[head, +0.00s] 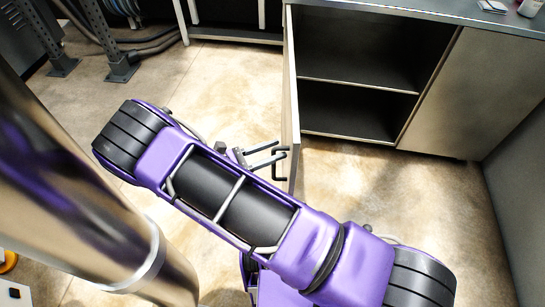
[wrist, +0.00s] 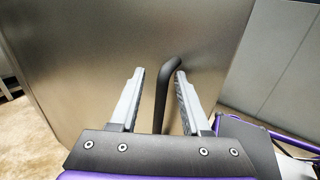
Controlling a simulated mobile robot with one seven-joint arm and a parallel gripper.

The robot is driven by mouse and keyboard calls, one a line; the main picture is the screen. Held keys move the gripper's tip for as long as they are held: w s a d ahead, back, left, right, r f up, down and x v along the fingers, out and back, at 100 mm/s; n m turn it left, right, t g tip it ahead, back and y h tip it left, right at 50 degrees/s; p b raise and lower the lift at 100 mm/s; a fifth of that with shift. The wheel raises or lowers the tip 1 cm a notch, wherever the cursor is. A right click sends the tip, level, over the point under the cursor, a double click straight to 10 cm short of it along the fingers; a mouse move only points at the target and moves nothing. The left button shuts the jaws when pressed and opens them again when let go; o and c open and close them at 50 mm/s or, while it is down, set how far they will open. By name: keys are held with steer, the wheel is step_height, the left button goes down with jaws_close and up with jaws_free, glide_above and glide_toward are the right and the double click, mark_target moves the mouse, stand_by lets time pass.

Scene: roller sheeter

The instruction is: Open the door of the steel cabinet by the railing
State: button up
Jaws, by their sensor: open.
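The steel cabinet (head: 436,98) stands at the upper right of the head view. Its door (head: 292,90) is swung well out, seen nearly edge-on, and the shelved interior shows. A dark bar handle (head: 279,178) sits on the door's outer face near its free end. My gripper (head: 276,152) is at this handle. In the wrist view the door's face (wrist: 100,40) fills the middle, and the handle (wrist: 163,90) stands between my two open fingers (wrist: 160,80). A clear gap shows on the right of the bar; contact on the left cannot be told.
A shelf (head: 360,84) divides the empty-looking interior. The worktop (head: 410,12) carries papers (head: 492,6) and a small container (head: 530,8). Grey posts (head: 110,50) and hoses stand at the upper left. The floor (head: 235,75) left of the door is clear.

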steer(key=shift+r+p, duration=0.3)
steer(key=shift+r, duration=2.05)
